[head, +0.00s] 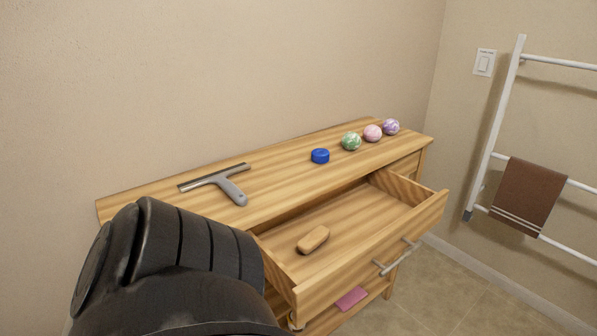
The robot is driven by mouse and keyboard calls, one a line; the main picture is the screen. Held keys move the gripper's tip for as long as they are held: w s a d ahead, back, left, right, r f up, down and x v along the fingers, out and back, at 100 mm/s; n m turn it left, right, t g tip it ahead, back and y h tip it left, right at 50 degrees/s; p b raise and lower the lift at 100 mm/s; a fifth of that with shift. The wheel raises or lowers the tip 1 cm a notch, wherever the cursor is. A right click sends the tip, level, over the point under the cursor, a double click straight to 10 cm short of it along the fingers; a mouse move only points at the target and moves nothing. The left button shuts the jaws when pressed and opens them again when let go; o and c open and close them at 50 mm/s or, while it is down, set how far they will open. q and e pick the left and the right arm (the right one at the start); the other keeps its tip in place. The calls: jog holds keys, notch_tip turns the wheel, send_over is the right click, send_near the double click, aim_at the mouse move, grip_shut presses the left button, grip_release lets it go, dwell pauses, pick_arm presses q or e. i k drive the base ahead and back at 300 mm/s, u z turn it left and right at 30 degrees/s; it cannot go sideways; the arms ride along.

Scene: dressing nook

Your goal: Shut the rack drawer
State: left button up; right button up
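The rack drawer (357,257) is pulled out from the wooden rack (285,163), and its inside shows. Its front panel carries a metal bar handle (397,257). A tan oblong block (313,239), like a soap bar, lies in the drawer towards the left. Neither gripper's fingers show in the head view.
On the rack top are a grey squeegee (231,189), a blue round tin (320,155) and green (351,141), pink (372,133) and purple (391,127) balls. A pink item (351,298) lies on the lower shelf. A white towel ladder (496,125) holds a brown towel (527,194). Floor right of the drawer is clear.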

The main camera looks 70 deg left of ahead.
aim_at(371, 218)
jog(key=u, duration=3.9)
jog(key=k, duration=0.8)
jog(key=z, duration=1.65)
jog(key=i, duration=1)
